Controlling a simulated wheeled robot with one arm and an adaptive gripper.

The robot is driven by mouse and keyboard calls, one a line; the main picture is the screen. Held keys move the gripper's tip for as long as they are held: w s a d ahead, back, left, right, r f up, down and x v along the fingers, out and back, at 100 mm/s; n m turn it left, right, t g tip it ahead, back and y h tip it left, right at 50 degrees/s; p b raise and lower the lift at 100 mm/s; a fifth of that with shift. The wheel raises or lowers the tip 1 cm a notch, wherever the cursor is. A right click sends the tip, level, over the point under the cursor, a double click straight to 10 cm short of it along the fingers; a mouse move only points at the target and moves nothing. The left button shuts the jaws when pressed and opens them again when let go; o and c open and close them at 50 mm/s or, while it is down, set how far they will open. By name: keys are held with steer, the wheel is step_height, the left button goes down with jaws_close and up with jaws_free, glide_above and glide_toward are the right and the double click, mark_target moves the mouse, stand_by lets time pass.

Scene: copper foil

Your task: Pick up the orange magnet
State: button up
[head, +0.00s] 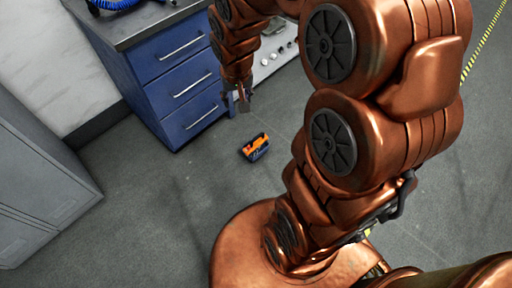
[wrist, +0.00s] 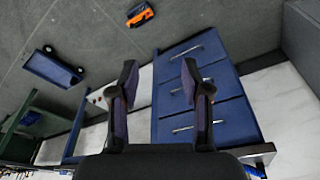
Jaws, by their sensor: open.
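An orange object (head: 253,145), which looks like the magnet, is on the grey floor with a dark blue part around or under it; I cannot tell if the two are one piece. It also shows small at the top of the wrist view (wrist: 140,15). My gripper (head: 240,101) is open and empty. In the head view it is in front of the blue drawers, above and slightly left of the orange object in the picture, and apart from it. In the wrist view its two fingers (wrist: 160,78) stand well apart, with the orange object beyond them.
A blue drawer cabinet (head: 173,77) with a dark worktop (head: 135,25) stands close to my gripper. Grey lockers (head: 40,185) are at the left. A blue wheeled cart-like thing (wrist: 52,67) shows in the wrist view. The floor around the orange object is clear.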

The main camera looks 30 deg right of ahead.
steer(key=w+d+f+m+t+b, duration=0.1)
steer(key=w+d+f+t+b, duration=0.15)
steer(key=w+f, duration=0.5)
steer(key=w+d+f+m+t+b, duration=0.15)
steer(key=w+d+f+b, duration=0.25)
steer(key=w+f, duration=0.4)
steer(key=m+t+b, duration=0.6)
steer(key=m+b, duration=0.1)
steer(key=b, duration=0.7)
glide_above(256, 138)
steer(key=a, duration=0.3)
step_height(256, 138, down, 37)
steer(key=shift+s+d+f+m+t+b, duration=0.7)
steer(key=shift+f+b, duration=0.8)
steer(key=shift+f, duration=1.15)
steer(key=shift+s+d+f+m+t+b, duration=0.25)
steer(key=shift+s+f+m+t+b, duration=0.45)
steer(key=shift+f+b, duration=1.35)
steer(key=shift+s+d+f+m+t+b, duration=0.4)
steer(key=shift+f+m+b, duration=0.55)
steer(key=shift+f, duration=2.25)
steer(key=shift+w+d+f+b, duration=0.1)
steer(key=shift+w+b, duration=0.35)
steer(key=shift+w, duration=0.55)
steer(key=shift+w+d+f+b, duration=0.1)
steer(key=shift+w+b, duration=0.3)
steer(key=shift+w, duration=0.55)
steer(key=shift+c, duration=0.5)
jaws_close()
